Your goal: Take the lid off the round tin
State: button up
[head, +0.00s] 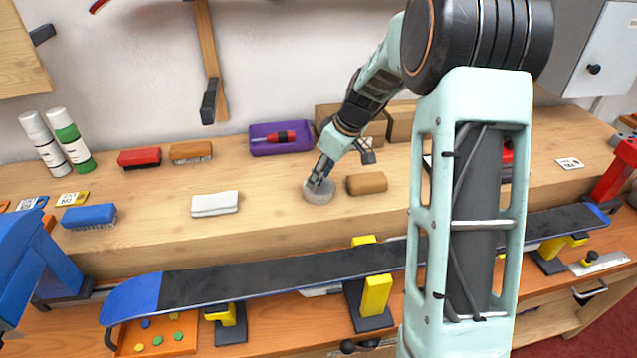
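The round tin (317,197) is a small, low, grey-white cylinder on the wooden shelf, near the middle of the head view. My gripper (319,182) points down at the tin from the upper right, with its fingers at the tin's top. The fingers cover part of the top, so I cannot make out the lid's edge. The fingers are too small in view to tell whether they are closed on the lid or apart around it.
A purple tray (281,139) holding a red tool stands behind. A snowboard (290,277) lies on supports in front, below the shelf.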

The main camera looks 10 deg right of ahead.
grip_shut()
jog(key=shift+r, duration=0.15)
dwell(0.4)
